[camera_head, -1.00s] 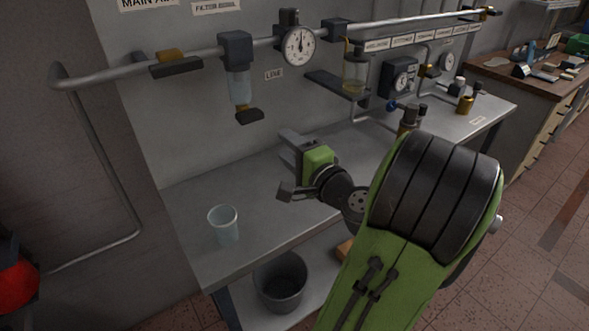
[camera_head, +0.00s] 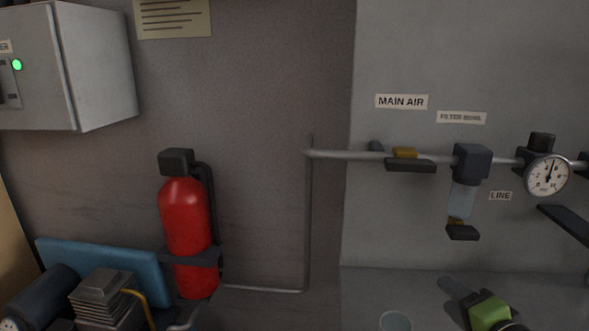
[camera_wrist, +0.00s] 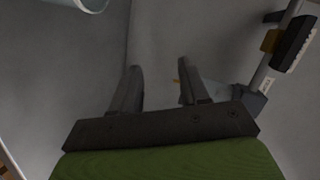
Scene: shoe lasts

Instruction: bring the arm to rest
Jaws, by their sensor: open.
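My gripper shows in the wrist view (camera_wrist: 158,88) with its two dark fingers apart and nothing between them. In the head view only part of my gripper (camera_head: 458,300) and its green body show at the bottom edge, in front of the grey panel. A clear cup (camera_head: 395,321) stands to its left, cut off by the frame's bottom edge. The cup's rim also shows at the top of the wrist view (camera_wrist: 92,4). The rest of my arm is out of the head view.
A red fire extinguisher (camera_head: 187,230) hangs on the left wall, beside a compressor (camera_head: 105,297) and a grey box (camera_head: 90,65).

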